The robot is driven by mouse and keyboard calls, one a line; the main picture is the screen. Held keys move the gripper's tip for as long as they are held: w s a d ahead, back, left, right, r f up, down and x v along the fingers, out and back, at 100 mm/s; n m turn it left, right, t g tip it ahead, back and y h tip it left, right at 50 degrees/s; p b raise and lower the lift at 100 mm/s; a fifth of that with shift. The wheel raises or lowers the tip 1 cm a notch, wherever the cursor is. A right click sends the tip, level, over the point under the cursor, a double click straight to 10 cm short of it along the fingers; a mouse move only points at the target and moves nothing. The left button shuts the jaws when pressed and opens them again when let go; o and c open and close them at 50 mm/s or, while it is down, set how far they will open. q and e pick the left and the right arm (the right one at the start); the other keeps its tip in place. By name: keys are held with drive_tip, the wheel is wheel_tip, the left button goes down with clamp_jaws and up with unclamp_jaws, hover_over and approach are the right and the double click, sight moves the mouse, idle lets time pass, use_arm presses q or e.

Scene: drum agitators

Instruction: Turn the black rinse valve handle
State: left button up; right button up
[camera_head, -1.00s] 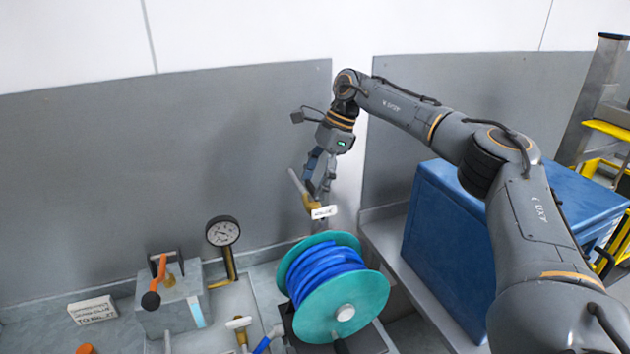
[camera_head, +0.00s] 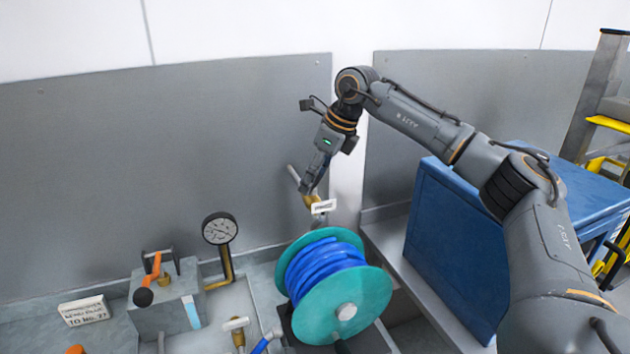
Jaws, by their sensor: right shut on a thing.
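My right gripper (camera_head: 306,187) reaches down from the upper right in the head view. It is shut on the rinse valve handle (camera_head: 294,174), whose bar looks grey here and sticks out up and left of the fingers. The fingers hide part of the handle. The brass valve body (camera_head: 310,201) sits just below the fingertips, with a white tag (camera_head: 323,206) hanging beside it. The tag's lettering is too small to read. My left gripper is not in view.
A teal reel with blue hose (camera_head: 335,285) stands right below the valve. A pressure gauge (camera_head: 219,229) and a grey block with an orange lever (camera_head: 160,300) are at lower left. A large blue box (camera_head: 450,240) is right, under my right arm. The grey wall panel (camera_head: 150,170) is behind.

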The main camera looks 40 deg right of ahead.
drive_tip(key=m, duration=0.2)
drive_tip(key=m+h+b, duration=0.1)
drive_tip(key=m, duration=0.1)
drive_tip(key=shift+a+f+m+t+h, duration=0.1)
drive_tip(key=shift+a+m+t+h, duration=0.05)
drive_tip(key=shift+m+t+h, duration=0.15)
drive_tip(key=m+h+b, duration=0.1)
drive_tip(key=m, duration=0.3)
drive_tip(key=shift+a+h, duration=0.1)
drive_tip(key=shift+h, duration=0.3)
drive_tip(key=shift+m, duration=0.4)
drive_tip(key=o, duration=1.2)
drive_tip(key=shift+c, duration=0.2)
drive_tip(key=shift+s+r, duration=0.1)
drive_tip(key=shift+r, duration=0.2)
drive_tip(key=v, duration=1.1)
drive_tip(key=shift+r, duration=0.25)
drive_tip(key=shift+a, duration=0.1)
